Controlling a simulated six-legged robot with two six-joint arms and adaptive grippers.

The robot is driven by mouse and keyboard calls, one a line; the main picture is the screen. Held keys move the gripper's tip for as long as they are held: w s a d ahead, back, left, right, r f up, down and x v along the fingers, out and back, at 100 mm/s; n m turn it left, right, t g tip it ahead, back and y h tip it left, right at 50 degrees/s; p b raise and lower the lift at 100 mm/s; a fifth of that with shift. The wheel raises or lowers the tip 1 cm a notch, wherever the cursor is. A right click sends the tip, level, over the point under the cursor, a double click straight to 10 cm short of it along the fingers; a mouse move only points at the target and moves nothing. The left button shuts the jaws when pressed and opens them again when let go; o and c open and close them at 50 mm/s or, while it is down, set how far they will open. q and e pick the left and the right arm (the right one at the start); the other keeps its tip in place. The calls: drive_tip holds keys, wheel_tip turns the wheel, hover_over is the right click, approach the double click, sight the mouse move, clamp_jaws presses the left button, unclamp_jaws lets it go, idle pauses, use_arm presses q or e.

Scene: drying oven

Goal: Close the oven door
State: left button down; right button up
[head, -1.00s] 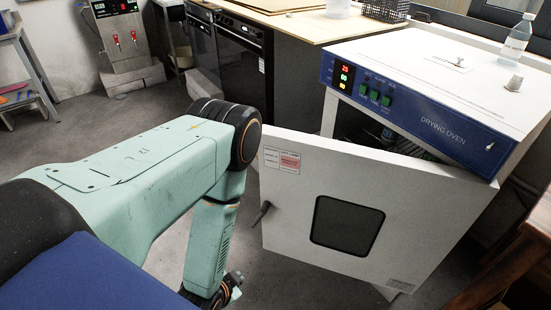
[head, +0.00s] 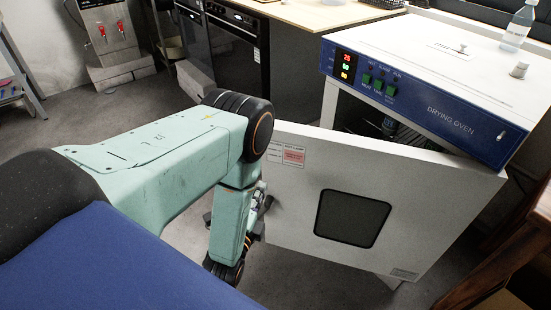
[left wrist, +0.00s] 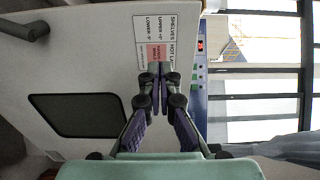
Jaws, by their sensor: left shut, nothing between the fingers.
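The drying oven (head: 440,100) is white with a blue front panel. Its white door (head: 420,205), with a dark window (head: 352,218), stands open and swung out in front of the oven. My left gripper (head: 262,204) is at the door's free left edge, partly hidden by my arm. In the left wrist view the shut, empty fingers (left wrist: 158,78) point at the door's outer face, over the printed label (left wrist: 150,28). I cannot tell whether they touch it. The dark door handle (left wrist: 28,31) shows at upper left there. My right gripper is out of view.
A clear bottle (head: 520,27) stands on top of the oven. A wooden table edge (head: 505,255) is at lower right. A black appliance (head: 238,58) stands under the counter (head: 305,12). Grey floor is open behind my arm.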

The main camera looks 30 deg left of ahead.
sight(279, 151)
use_arm(q)
drive_tip(key=b+x, duration=0.3)
drive_tip(key=x, duration=1)
drive_tip(key=shift+d+f, duration=0.15)
drive_tip(key=shift+f, duration=0.05)
drive_tip(key=shift+w, duration=0.1)
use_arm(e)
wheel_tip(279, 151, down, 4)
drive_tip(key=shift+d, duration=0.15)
use_arm(q)
drive_tip(key=shift+w+a+r, duration=0.1)
drive_tip(key=shift+w+a, duration=0.05)
drive_tip(key=shift+a, duration=0.05)
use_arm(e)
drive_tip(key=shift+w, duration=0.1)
